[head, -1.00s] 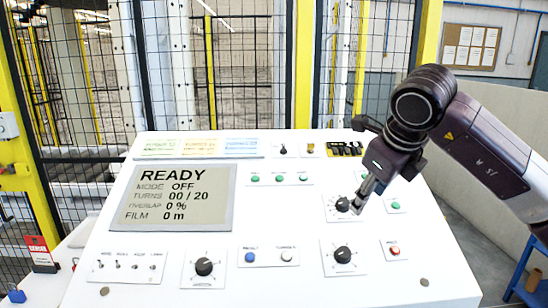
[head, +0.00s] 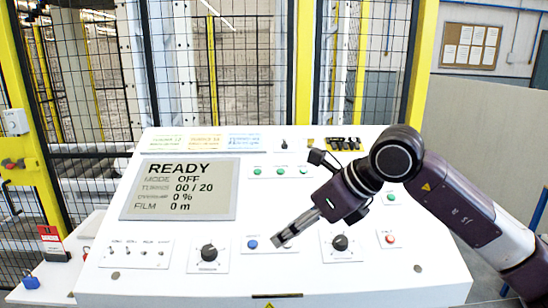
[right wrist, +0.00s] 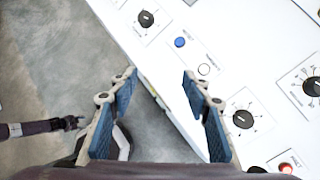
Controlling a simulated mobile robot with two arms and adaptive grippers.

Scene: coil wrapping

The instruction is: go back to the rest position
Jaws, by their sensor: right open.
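My right gripper (head: 280,240) is in front of the lower middle of the white control panel (head: 110,290), its fingers pointing down-left near the blue button (head: 252,244). In the right wrist view its two blue-padded fingers (right wrist: 158,75) are apart with nothing between them. They are over the panel's edge and the grey floor. My left gripper (right wrist: 72,122) shows small and dark at the left of the right wrist view, away from the panel; its jaws are too small to read. The screen (head: 180,190) reads READY, MODE OFF, TURNS 00 / 20, FILM 0 m.
Black knobs (head: 209,253) (head: 340,243), small switches (head: 145,252) and a red button (head: 390,239) stand out from the panel. A mesh fence with yellow posts (head: 303,70) rises behind it. Floor (right wrist: 45,60) lies beside the panel.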

